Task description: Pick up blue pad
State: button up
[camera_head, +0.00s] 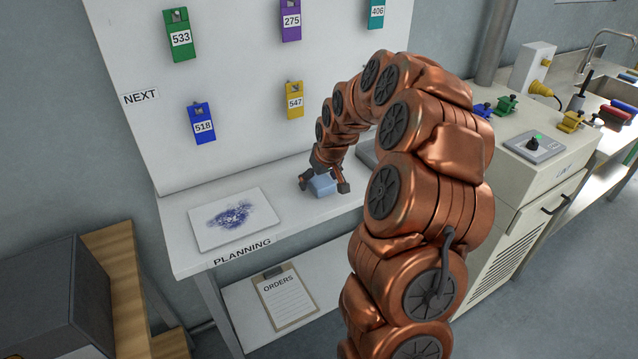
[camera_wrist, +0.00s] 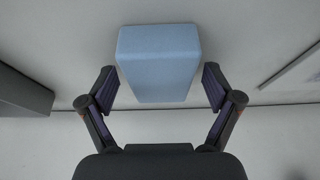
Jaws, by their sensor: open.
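The blue pad (camera_head: 322,187) is a light blue block on the white planning table, below the board. In the wrist view the blue pad (camera_wrist: 159,62) is upper centre, with its near end between the tips of my gripper's fingers. My gripper (camera_head: 325,186) is open and points down at the pad, with one finger on either side of it in the head view. In the wrist view my gripper (camera_wrist: 160,88) shows a gap between each finger and the pad. I cannot tell how high the fingertips are above the table.
A white sheet with a blue scribble (camera_head: 231,219) lies left of the pad. The board (camera_head: 240,100) with coloured numbered tags rises behind the table. A grey object (camera_wrist: 22,92) is at the wrist view's left edge. A clipboard marked ORDERS (camera_head: 285,297) lies on the lower shelf.

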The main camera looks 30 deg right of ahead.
dwell(0.3)
jog(key=c, duration=1.1)
